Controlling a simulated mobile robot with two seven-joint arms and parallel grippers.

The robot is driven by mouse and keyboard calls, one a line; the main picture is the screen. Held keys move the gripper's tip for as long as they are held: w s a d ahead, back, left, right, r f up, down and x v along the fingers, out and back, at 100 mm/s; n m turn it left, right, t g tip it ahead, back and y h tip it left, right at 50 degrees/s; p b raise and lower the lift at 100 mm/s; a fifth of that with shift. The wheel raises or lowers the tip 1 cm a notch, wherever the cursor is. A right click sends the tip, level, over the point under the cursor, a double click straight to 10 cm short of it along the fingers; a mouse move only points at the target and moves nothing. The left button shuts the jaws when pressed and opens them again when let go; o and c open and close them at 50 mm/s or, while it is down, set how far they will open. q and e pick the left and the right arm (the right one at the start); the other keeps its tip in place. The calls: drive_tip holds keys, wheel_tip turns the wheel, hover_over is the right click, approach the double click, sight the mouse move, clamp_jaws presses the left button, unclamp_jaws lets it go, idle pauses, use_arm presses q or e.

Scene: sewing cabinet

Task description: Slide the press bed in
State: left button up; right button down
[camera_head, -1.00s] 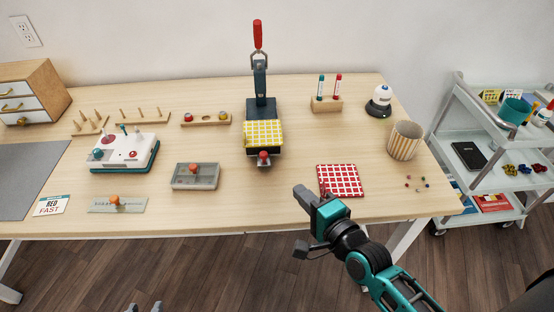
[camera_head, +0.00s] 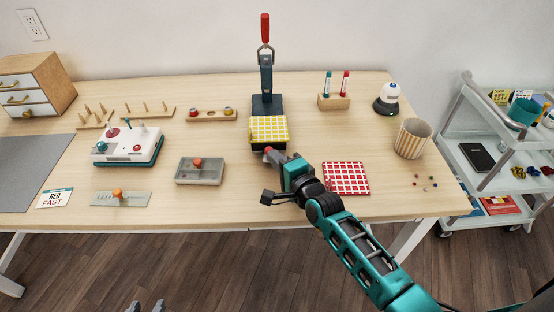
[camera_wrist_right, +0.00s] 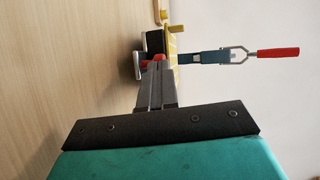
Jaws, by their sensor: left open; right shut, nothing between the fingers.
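The press (camera_head: 267,80) stands at the back middle, its red-handled lever (camera_head: 265,28) upright. Its press bed (camera_head: 269,146) sticks out toward me, covered by a yellow checked cloth (camera_head: 268,129). A red knob is at the bed's front, partly hidden by my right gripper (camera_head: 274,155). That gripper is shut and empty, its tips at the knob. In the right wrist view the closed fingers (camera_wrist_right: 156,78) end right by the red knob (camera_wrist_right: 154,60); whether they touch, I cannot tell. My left gripper (camera_head: 147,305) is open at the bottom edge, away from the table.
A red checked cloth (camera_head: 346,178) lies right of my right gripper. A grey box (camera_head: 200,171) lies to the left. A pen stand (camera_head: 334,101), a white-topped device (camera_head: 387,98) and a striped cup (camera_head: 412,138) stand at the right.

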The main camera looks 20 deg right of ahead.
sight(273, 130)
drive_tip(key=shift+w, duration=0.1)
drive_tip(key=w+b, duration=0.1)
drive_tip(key=w, duration=0.1)
drive_tip(key=w+d+b, duration=0.1)
drive_tip(key=w+b, duration=0.1)
drive_tip(key=w, duration=0.1)
drive_tip(key=w+d+b, duration=0.1)
drive_tip(key=w, duration=0.2)
drive_tip(key=shift+d+f+b, duration=0.15)
drive_tip(key=shift+f+b, duration=0.05)
drive_tip(key=shift+b, duration=0.15)
drive_tip(key=shift+w+d+r, duration=0.1)
drive_tip(key=shift+w, duration=0.15)
drive_tip(key=shift+w+r, duration=0.1)
drive_tip(key=shift+r, duration=0.15)
use_arm(q)
drive_tip(key=f, duration=0.1)
drive_tip(key=w+d+f, duration=0.1)
drive_tip(key=shift+d+f+h, duration=0.25)
drive_tip(key=shift+f+h, duration=0.05)
drive_tip(key=shift+h, duration=0.1)
use_arm(e)
drive_tip(key=shift+d, duration=0.1)
use_arm(q)
drive_tip(key=shift+s, duration=0.1)
